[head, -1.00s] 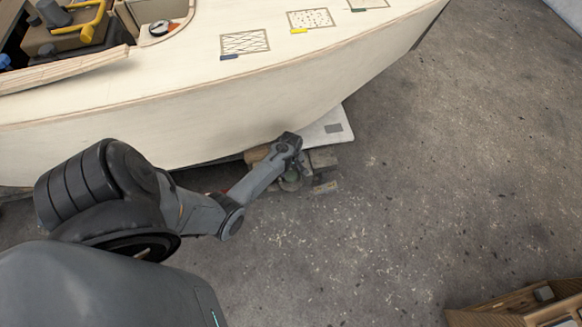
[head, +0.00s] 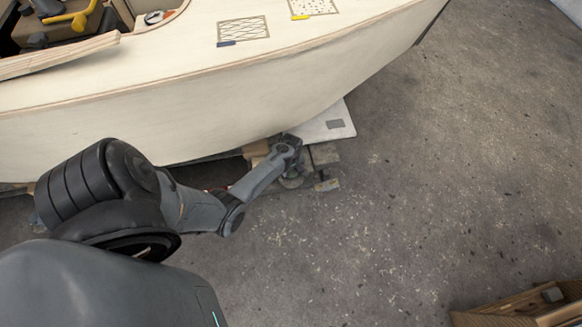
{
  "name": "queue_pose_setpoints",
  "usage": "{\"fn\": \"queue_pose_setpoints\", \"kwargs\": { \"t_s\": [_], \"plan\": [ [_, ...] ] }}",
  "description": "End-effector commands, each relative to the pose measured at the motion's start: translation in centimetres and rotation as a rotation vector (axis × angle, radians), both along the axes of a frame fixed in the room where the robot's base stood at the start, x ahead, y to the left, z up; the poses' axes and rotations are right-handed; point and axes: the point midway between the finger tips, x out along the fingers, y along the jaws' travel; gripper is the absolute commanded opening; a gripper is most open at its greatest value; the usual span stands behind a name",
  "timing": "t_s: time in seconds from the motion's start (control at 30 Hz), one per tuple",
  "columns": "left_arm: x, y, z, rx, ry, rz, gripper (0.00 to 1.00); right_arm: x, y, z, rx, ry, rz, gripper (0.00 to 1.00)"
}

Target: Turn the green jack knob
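My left arm comes in from the left, and its gripper (head: 293,168) is low beside the hull's lower edge, at the wooden blocks. The wrist covers most of the fingers, so whether they are open or shut does not show. A small rounded grey-green part (head: 291,183), perhaps the jack knob, shows just below the wrist. It is too small and too covered to tell whether the fingers touch it. My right gripper is out of view.
The pale plywood hull (head: 190,115) overhangs the work spot. Wooden blocks (head: 325,155) and a white sheet (head: 335,122) lie beside it. A wooden crate (head: 520,308) stands at lower right. The concrete floor to the right is largely clear.

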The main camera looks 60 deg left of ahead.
Motion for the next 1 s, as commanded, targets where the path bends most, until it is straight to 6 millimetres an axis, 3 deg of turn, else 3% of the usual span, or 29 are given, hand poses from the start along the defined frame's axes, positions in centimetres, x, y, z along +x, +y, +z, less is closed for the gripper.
{"fn": "queue_pose_setpoints", "kwargs": {
  "t_s": [0.1, 0.47, 1.0],
  "plan": [
    [0.0, 0.0, 0.0, 0.000, 0.000, 0.000, 0.26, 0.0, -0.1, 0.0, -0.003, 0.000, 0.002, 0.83],
    [0.0, -0.1, 0.2, -0.001, 0.002, -0.069, 0.26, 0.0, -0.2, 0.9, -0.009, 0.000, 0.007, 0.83],
    [0.1, 0.0, 0.2, -0.001, 0.003, -0.511, 0.26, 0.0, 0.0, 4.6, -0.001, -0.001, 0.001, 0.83]
  ]
}}
